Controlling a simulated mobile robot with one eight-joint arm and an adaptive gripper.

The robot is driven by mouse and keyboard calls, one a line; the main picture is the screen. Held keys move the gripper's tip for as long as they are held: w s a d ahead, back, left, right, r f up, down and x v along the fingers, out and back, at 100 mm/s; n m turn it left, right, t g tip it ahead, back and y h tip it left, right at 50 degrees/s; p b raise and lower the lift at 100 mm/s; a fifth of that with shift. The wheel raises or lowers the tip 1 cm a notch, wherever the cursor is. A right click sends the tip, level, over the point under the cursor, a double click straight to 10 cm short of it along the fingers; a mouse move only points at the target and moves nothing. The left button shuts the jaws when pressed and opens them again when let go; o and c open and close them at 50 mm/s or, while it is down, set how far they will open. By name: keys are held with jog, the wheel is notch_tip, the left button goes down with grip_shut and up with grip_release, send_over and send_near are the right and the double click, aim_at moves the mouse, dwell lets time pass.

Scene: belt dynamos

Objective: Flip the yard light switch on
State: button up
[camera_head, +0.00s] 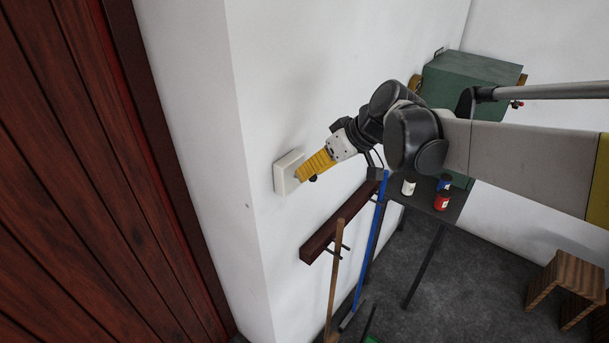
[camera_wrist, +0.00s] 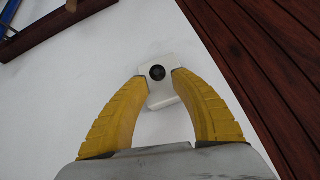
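The light switch is a white square box (camera_head: 285,173) on the white wall, near the wall's corner. In the wrist view its white plate (camera_wrist: 160,99) carries a dark round knob (camera_wrist: 157,72). My gripper (camera_head: 301,175) has yellow fingers and reaches the switch from the right in the head view. In the wrist view the gripper (camera_wrist: 158,80) is partly open, with a fingertip on each side of the knob. I cannot tell whether the fingertips touch the knob or plate. The head view hides the knob behind the fingers.
A dark red wooden rack (camera_head: 343,222) with long-handled tools hangs below the switch. A dark red plank door (camera_head: 80,190) stands at left. A green cabinet (camera_head: 470,80) and a dark table with small cans (camera_head: 442,200) stand behind my arm.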

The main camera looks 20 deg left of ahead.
jog(key=v, duration=0.8)
jog(key=shift+s+d+r, duration=0.15)
jog(key=shift+d+r, duration=0.1)
jog(key=shift+r, duration=0.05)
jog(key=shift+f, duration=0.1)
jog(key=s+d+f+m+t+h+b, duration=0.1)
jog(key=s+d+f+m+b, duration=0.3)
jog(key=d+f+b, duration=0.5)
jog(key=s+d+f+m+t+h+b, duration=0.2)
jog(key=s+d+f+m+h+b, duration=0.2)
jog(key=s+d+f+b, duration=0.4)
jog(key=s+d+f+m+t+h+b, duration=0.2)
jog(key=s+d+f+b, duration=0.4)
jog(key=d+f+b, duration=0.5)
notch_tip(320, 180, down, 17)
jog(key=m+b, duration=0.1)
jog(key=b, duration=0.6)
jog(key=shift+s+d+m+h+b, duration=0.3)
jog(key=shift+s+d+m, duration=0.05)
jog(key=shift+m, duration=0.05)
